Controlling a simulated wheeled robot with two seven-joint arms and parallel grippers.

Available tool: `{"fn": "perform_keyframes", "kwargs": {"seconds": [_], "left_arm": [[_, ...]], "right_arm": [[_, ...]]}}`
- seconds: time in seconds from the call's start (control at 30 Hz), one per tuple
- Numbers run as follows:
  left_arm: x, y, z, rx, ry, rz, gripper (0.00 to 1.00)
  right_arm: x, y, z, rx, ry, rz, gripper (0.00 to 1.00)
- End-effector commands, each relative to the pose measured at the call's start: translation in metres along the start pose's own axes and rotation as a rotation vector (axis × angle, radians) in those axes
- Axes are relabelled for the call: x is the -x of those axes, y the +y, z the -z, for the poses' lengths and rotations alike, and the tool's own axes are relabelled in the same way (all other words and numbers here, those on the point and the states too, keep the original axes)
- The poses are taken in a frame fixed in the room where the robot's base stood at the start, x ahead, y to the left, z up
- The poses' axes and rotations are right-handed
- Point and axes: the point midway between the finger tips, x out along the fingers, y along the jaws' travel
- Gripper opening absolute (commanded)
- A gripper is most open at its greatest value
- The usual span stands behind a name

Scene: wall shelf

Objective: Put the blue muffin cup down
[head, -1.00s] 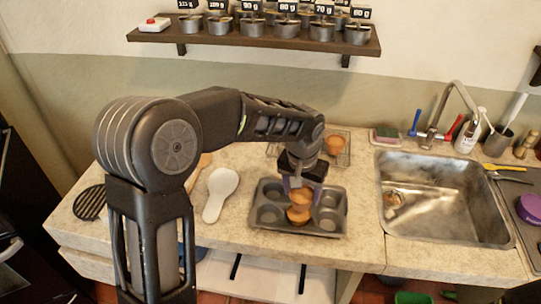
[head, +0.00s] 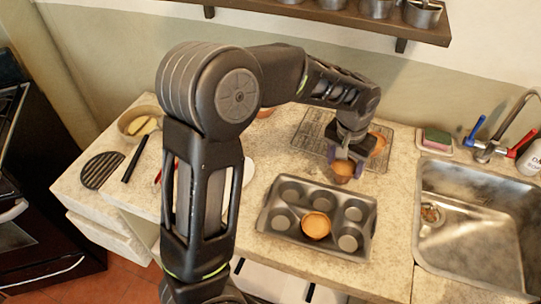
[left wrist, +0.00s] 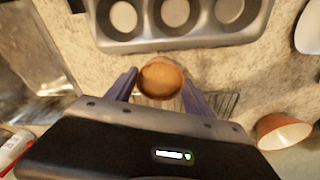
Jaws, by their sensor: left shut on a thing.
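My left gripper (head: 344,160) points down at the front edge of the wire rack, beyond the muffin tin (head: 268,222). It is shut on a brown-topped muffin cup (head: 342,174); I see no blue on the cup. In the left wrist view this muffin cup (left wrist: 160,78) sits between the two purplish fingers (left wrist: 160,92). Whether its bottom touches the rack or counter is unclear. Another orange-brown muffin (head: 316,225) sits in a front compartment of the tin. My right gripper is not in view.
The wire rack (head: 309,131) lies behind the tin, with an orange cup (head: 378,143) on it, close right of my gripper. The sink (head: 470,225) is at right. A shelf (head: 330,15) hangs above.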

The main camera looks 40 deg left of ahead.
Motion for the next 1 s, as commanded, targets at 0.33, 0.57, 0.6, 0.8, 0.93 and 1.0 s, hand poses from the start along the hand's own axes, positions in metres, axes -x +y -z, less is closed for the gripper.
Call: {"fn": "perform_keyframes", "kwargs": {"seconds": [0.33,0.57,0.6,0.8,0.93,1.0], "left_arm": [[-0.014,0.0,-0.002,0.0,0.0,0.0,0.22],[-0.013,0.0,-0.002,0.0,0.0,0.0,0.22],[-0.013,0.0,-0.002,0.0,0.0,0.0,0.22],[-0.01,-0.017,-0.001,0.029,-0.001,-0.003,0.22],[0.0,-0.058,-0.003,0.092,-0.001,-0.005,0.22],[0.01,-0.09,-0.007,0.139,0.001,-0.003,0.22]], "right_arm": [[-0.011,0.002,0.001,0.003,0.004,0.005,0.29],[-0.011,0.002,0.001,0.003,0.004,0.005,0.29],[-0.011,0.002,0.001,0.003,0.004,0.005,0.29],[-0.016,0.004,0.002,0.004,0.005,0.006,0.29],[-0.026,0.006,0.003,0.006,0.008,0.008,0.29],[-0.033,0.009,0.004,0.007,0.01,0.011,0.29]]}}
